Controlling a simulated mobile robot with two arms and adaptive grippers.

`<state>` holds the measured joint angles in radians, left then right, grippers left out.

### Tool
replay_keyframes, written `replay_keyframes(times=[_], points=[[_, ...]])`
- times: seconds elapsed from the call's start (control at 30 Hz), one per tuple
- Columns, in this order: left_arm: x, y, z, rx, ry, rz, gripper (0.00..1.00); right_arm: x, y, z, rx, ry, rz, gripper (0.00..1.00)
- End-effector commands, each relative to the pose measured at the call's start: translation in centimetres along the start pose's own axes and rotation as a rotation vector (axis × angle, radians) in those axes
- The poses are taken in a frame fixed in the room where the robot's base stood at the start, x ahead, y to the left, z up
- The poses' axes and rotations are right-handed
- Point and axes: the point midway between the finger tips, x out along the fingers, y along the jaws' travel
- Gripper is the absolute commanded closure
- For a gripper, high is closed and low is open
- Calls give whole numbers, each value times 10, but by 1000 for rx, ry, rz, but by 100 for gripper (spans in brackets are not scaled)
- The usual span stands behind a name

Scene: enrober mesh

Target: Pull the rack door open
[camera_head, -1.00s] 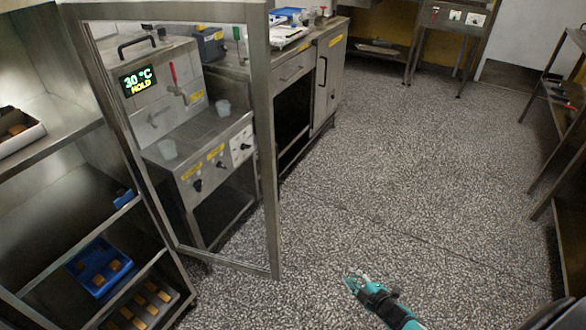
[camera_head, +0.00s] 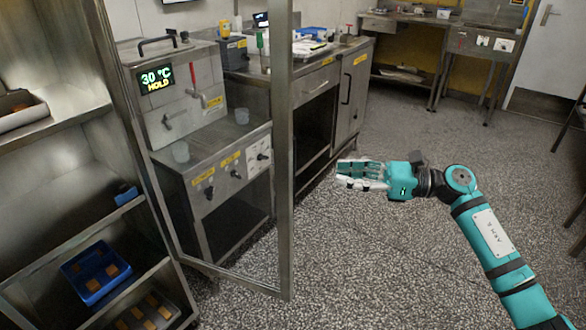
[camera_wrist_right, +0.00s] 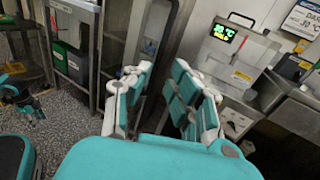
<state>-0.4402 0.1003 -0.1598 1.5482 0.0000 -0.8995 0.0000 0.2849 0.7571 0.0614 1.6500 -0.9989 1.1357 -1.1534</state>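The rack door is a metal frame (camera_head: 284,180) with a clear pane. In the head view it stands swung out from the rack (camera_head: 65,245) at the left, and the steel machine shows through it. My right gripper (camera_head: 343,174) is to the right of the door's free edge, with a gap in the picture. In the right wrist view its two fingers (camera_wrist_right: 160,92) are spread apart with nothing held, and a metal upright shows beyond them. A small teal and dark arm end (camera_wrist_right: 30,108), seemingly my left gripper, shows at the left of that view; its fingers are unclear.
The machine with a lit display (camera_head: 157,79) stands behind the door. A counter with a cabinet (camera_head: 350,95) runs away to the back. A blue tray (camera_head: 95,272) sits on a lower rack shelf.

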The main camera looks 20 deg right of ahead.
Motion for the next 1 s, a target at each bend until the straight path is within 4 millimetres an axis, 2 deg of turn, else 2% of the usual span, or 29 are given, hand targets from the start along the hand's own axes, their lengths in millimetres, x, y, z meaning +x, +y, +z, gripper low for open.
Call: replay_keyframes(times=[0.03, 0.3, 0.5, 0.7, 0.97, 1.0], points=[[2, 0, 3, 1, -4, 1, 60, 12, 0, 3, -1, -4, 1, 79], [21, 2, 23, 4, -18, 3, 60, 70, 0, 3, 1, -5, 0, 79], [30, 2, 34, 6, -24, 4, 60, 101, -1, 1, 3, -3, -1, 79], [33, 2, 38, 6, -26, 4, 60, 114, -1, 0, 3, -1, -3, 79], [34, 2, 39, 7, -27, 4, 60, 114, -1, 0, 3, -1, -2, 79], [34, 2, 39, 7, -27, 3, 60, 114, -1, 0, 3, -1, -2, 83]])
